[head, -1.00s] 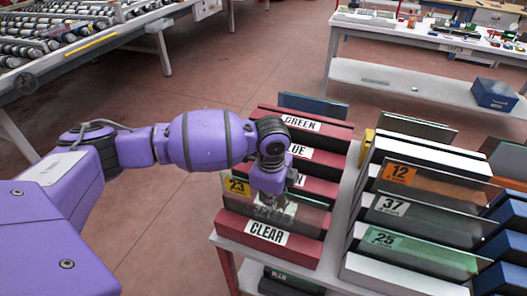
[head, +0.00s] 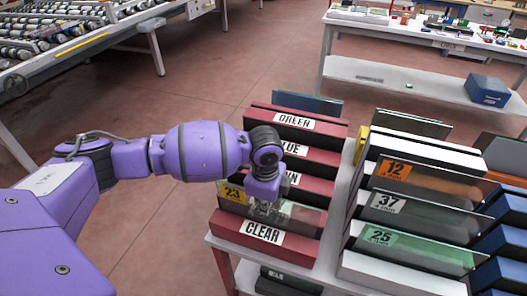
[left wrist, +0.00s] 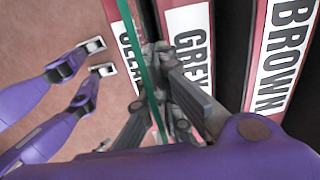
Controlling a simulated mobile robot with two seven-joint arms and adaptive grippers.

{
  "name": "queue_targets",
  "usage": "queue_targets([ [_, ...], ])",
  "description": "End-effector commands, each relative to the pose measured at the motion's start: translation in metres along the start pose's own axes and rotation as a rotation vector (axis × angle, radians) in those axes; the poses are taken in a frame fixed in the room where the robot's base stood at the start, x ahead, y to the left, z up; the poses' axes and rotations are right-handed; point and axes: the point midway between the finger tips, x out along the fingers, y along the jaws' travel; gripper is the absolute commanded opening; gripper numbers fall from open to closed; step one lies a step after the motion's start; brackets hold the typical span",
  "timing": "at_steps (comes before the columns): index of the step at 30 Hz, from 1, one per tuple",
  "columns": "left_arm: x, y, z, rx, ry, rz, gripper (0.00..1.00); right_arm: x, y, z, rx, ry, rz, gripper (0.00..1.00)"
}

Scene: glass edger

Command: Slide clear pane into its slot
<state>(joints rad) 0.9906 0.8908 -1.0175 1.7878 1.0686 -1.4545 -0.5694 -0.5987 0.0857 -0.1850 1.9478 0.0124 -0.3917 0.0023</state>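My left gripper (head: 266,208) points down and is shut on the top part of a clear pane (head: 304,217) with a yellow "23" label (head: 232,194). The pane stands upright just behind the red block marked CLEAR (head: 262,232), which hides its lower edge. In the left wrist view the pane shows edge-on as a green strip (left wrist: 148,70) between the CLEAR (left wrist: 128,50) and GREY (left wrist: 190,45) labels, with the fingers (left wrist: 160,98) on either side. I cannot tell how deep its lower edge sits. My right gripper is not in view.
Behind are red blocks marked BLUE (head: 291,146) and GREEN (head: 297,121), with a dark pane (head: 308,103) at the back. To the right a white rack holds panes labelled 12 (head: 397,170), 37 (head: 389,203) and 25 (head: 381,237). Floor to the left is clear.

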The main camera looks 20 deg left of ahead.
Motion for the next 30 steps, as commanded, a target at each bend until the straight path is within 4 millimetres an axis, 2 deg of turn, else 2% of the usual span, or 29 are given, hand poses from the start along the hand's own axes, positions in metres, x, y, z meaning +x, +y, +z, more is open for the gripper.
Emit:
queue_targets([
  [11,0.0,-0.001,-0.001,0.0,0.001,-0.004,0.0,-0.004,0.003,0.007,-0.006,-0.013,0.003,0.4],
  [23,0.006,-0.001,-0.001,0.0,0.001,-0.003,0.0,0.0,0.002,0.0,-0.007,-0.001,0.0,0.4],
  [28,0.006,-0.001,0.0,0.0,0.001,-0.003,0.24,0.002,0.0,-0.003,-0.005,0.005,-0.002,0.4],
  [30,0.006,-0.001,0.0,0.0,0.001,-0.003,0.27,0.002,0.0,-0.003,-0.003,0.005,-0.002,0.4],
])
